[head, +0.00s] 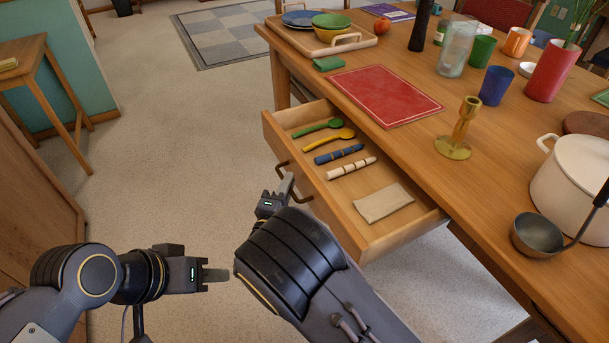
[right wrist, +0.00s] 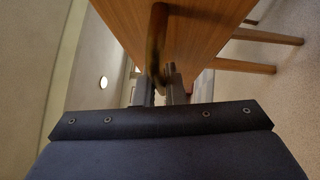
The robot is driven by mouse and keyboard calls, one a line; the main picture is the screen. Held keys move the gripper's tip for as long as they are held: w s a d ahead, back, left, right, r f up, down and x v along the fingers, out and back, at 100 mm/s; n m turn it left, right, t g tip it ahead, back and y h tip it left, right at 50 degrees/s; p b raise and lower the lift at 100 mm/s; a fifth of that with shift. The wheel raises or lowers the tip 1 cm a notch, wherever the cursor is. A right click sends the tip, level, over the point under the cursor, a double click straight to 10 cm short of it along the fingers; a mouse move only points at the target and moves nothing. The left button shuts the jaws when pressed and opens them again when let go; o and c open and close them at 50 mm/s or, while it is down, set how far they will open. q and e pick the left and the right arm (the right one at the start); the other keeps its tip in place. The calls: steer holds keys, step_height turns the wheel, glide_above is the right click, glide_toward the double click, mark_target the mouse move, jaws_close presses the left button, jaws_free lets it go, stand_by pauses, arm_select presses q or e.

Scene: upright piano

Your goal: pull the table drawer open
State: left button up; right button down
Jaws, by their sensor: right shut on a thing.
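The table drawer (head: 383,243) is pulled out from the wooden table (head: 395,60). Inside lie a green spoon (head: 318,128), a yellow spoon (head: 329,138), a blue marker-like stick (head: 339,154), a cream one (head: 351,168) and a folded beige cloth (head: 384,202). My right gripper (head: 286,186) is at the drawer front, shut on the dark drawer handle (head: 281,170). The right wrist view shows the handle (right wrist: 157,42) running down to between my right fingers (right wrist: 161,88). My left gripper (head: 228,275) is empty over the floor, left of the drawer; its finger gap is hidden.
On the table stand a tray (head: 353,42) with dishes, a red mat (head: 385,95), a brass candlestick (head: 459,130), several cups, a white pot (head: 572,180) and a ladle (head: 538,235). A wooden stool (head: 40,80) stands at left. Carpet left of the drawer is clear.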

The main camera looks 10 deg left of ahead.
arm_select(q)
steer(key=shift+r, duration=0.15)
arm_select(e)
steer(key=shift+s+a+f, duration=0.1)
steer(key=shift+s+a, duration=0.35)
steer(key=shift+a, duration=0.1)
steer(key=c, duration=1.5)
jaws_free()
